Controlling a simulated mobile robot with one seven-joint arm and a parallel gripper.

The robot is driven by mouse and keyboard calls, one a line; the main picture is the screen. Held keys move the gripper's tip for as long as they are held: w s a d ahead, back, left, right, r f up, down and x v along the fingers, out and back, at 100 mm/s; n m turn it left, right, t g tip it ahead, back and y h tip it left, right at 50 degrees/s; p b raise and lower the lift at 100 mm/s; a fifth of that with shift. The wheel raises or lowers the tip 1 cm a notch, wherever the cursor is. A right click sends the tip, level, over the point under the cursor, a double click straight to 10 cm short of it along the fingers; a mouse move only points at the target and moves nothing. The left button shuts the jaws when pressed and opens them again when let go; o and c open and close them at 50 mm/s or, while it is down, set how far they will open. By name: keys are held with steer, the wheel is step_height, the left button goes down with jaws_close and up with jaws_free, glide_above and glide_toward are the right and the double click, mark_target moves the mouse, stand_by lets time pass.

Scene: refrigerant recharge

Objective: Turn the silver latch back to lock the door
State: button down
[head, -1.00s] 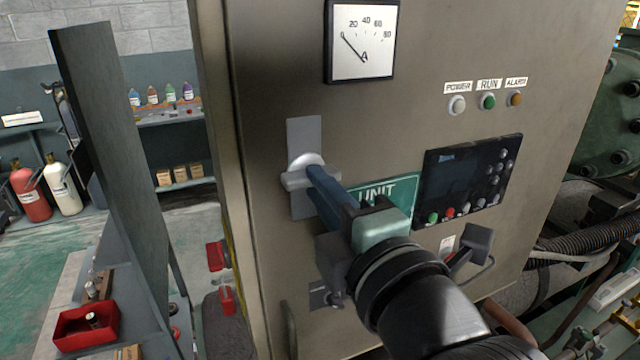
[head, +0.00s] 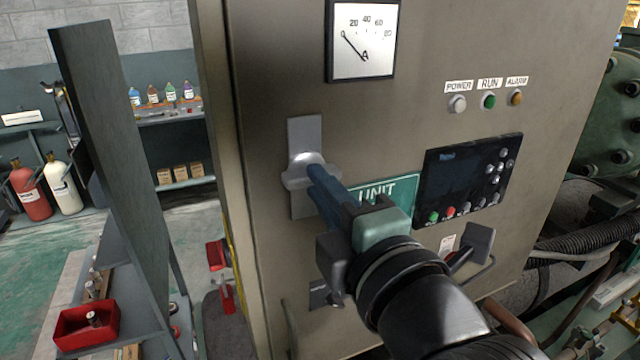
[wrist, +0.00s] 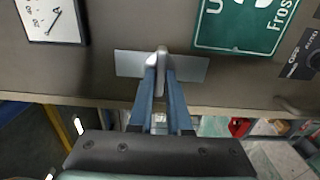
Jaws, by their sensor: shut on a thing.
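The silver latch (head: 297,178) sits on its grey backing plate (head: 304,132) near the left edge of the cabinet door (head: 420,40). Its handle lies about sideways across the upright plate in the head view. My gripper (head: 316,178) is shut on the latch handle. In the wrist view the blue fingers of my gripper (wrist: 161,72) close on both sides of the latch (wrist: 162,57), with the plate (wrist: 190,68) behind. The fingers hide part of the handle. The door lies flush with the cabinet as far as I can see.
An ammeter (head: 362,42) is above the latch. A green unit sign (head: 390,190) and a control panel (head: 466,180) are to the right, close to my wrist. A dark upright panel (head: 115,150) and a red bin (head: 87,325) stand at the left.

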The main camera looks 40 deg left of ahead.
steer(key=m+p, duration=0.1)
steer(key=m, duration=0.3)
steer(key=shift+m, duration=0.3)
steer(key=m+p, duration=0.1)
steer(key=m, duration=0.3)
steer(key=shift+p, duration=0.3)
